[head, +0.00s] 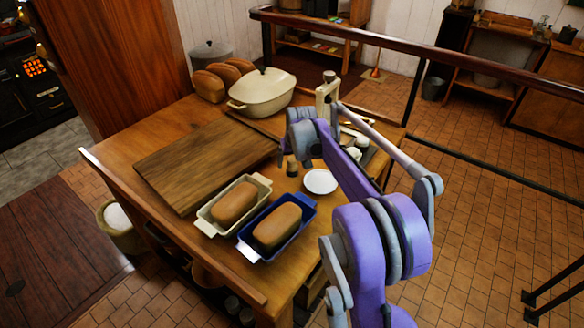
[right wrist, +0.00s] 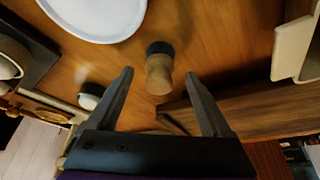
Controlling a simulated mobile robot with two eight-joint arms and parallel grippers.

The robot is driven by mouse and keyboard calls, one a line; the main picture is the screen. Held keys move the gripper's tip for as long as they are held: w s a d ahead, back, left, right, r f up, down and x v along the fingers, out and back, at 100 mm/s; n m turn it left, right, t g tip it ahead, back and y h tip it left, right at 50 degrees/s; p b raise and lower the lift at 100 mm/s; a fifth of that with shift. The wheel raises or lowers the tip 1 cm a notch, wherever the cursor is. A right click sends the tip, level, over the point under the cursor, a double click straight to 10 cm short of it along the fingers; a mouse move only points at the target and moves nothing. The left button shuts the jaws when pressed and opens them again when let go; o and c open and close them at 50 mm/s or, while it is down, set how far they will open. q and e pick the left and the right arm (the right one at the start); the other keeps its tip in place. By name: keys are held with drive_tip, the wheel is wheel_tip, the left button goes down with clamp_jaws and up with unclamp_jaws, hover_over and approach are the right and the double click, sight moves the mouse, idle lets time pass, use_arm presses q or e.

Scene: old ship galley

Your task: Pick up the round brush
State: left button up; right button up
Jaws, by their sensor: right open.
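The round brush (head: 292,167) is a small wooden piece with a dark end. It stands on the wooden table between the cutting board and a white plate. In the right wrist view the brush (right wrist: 159,75) shows between and beyond the fingertips, apart from both fingers. My right gripper (right wrist: 159,73) is open and empty. In the head view my right gripper (head: 296,152) is above the table close to the brush, partly hidden by its own arm. My left gripper is not in view.
The white plate (head: 320,182) lies right of the brush. The cutting board (head: 205,160) is to its left. A cream loaf pan (head: 206,225) and a blue loaf pan (head: 250,252), each with a loaf, stand in front. A cream lidded pot (head: 263,90) stands behind.

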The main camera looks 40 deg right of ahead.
sight(292, 159)
drive_tip(key=shift+x, duration=0.9)
drive_tip(key=shift+r, duration=0.1)
clamp_jaws()
drive_tip(key=shift+r, duration=0.1)
wheel_tip(292, 159, up, 10)
drive_tip(key=shift+f+p, duration=0.1)
drive_tip(key=shift+p, duration=0.3)
